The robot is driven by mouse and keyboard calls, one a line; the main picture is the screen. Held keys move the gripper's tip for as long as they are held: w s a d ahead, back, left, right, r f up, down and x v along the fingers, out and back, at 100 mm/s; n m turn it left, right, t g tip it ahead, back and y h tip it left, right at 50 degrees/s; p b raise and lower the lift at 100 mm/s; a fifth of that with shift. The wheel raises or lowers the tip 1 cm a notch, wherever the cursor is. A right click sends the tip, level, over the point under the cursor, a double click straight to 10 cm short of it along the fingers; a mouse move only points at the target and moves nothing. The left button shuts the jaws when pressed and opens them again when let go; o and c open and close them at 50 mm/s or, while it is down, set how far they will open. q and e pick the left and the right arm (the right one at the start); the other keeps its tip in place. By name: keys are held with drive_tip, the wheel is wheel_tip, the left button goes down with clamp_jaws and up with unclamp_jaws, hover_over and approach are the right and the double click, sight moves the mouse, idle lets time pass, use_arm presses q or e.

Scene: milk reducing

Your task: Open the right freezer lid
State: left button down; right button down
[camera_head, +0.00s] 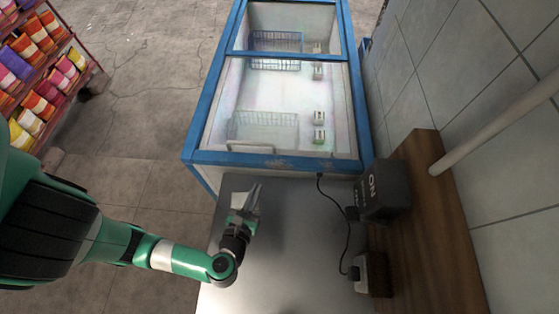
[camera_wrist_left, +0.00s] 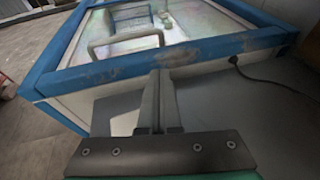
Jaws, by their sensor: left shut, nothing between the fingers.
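A chest freezer with a blue frame (camera_head: 270,160) and clear glass lids fills the upper middle of the head view. Its near glass lid (camera_head: 285,95) lies closed below a blue crossbar, and a farther pane (camera_head: 290,18) lies beyond it. I cannot tell which lid counts as the right one. My left gripper (camera_head: 256,188) is shut and empty, just short of the freezer's near edge, over a grey surface. In the left wrist view the shut fingers (camera_wrist_left: 160,75) point at the blue rim (camera_wrist_left: 175,58); contact is unclear. My right gripper is out of view.
A dark box (camera_head: 386,190) with a black cable (camera_head: 328,205) stands on a wooden ledge (camera_head: 435,240) at right, beside a tiled wall. A pale pipe (camera_head: 500,135) crosses there. Shelves of colourful packets (camera_head: 40,75) stand at far left. The floor left of the freezer is clear.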

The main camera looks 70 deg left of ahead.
use_arm(q)
drive_tip(key=shift+w+a+r, duration=0.1)
drive_tip(key=shift+w+r, duration=0.05)
drive_tip(key=shift+w, duration=0.15)
drive_tip(key=b, duration=0.1)
approach(274, 149)
drive_tip(key=shift+w+a+f, duration=0.25)
drive_tip(key=shift+a+f, duration=0.1)
drive_tip(key=shift+f, duration=0.25)
drive_tip(key=shift+w+a+f, duration=0.25)
drive_tip(key=shift+a+f, duration=0.15)
drive_tip(key=shift+f, duration=0.15)
drive_tip(key=shift+w+a, duration=1.5)
drive_tip(key=shift+a, duration=0.15)
drive_tip(key=shift+a, duration=0.1)
